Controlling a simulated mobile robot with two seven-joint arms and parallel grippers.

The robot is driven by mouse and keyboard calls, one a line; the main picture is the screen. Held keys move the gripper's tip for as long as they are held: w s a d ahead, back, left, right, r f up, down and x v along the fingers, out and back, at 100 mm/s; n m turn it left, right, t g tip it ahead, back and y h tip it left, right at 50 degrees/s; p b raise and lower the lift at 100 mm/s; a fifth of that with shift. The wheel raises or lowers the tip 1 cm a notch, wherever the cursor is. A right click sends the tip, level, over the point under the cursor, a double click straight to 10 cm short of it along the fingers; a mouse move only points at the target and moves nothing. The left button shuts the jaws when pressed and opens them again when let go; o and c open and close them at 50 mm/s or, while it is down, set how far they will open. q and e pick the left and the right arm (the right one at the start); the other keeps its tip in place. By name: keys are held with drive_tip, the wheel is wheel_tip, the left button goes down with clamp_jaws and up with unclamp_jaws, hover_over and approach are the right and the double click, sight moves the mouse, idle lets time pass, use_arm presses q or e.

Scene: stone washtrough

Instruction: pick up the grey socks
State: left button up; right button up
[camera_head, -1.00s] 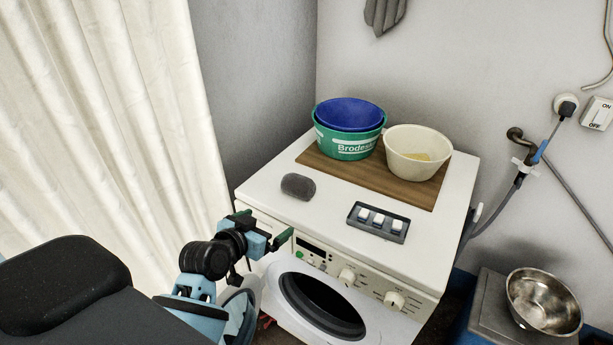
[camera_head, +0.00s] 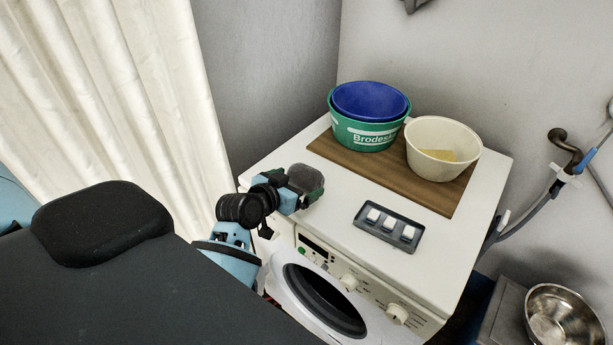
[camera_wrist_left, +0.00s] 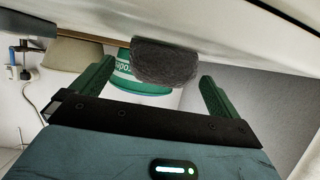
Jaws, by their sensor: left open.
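The grey socks (camera_head: 306,178) are a dark grey rolled bundle on the white top of the washing machine, near its left front edge. My left gripper (camera_head: 300,190) is at the bundle, reaching in from the front left, and hides part of it. In the left wrist view the socks (camera_wrist_left: 165,62) show between the two green fingers, which stand wide apart with a gap on each side. The gripper is open and holds nothing. My right gripper is not in view.
The washing machine (camera_head: 262,173) bears a wooden board (camera_head: 330,150) with a green tub (camera_head: 365,137) holding a blue basin (camera_head: 370,100), and a cream bowl (camera_head: 440,150). A grey tray (camera_head: 388,228) with white blocks lies right of the socks. A curtain (camera_head: 110,90) hangs left.

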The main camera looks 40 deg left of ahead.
sight(306, 177)
use_arm(q)
drive_tip(key=shift+w, duration=0.25)
drive_tip(key=shift+x, duration=2.3)
drive_tip(key=shift+a, duration=0.2)
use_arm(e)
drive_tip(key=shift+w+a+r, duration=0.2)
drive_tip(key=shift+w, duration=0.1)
use_arm(q)
drive_tip(key=c, duration=1)
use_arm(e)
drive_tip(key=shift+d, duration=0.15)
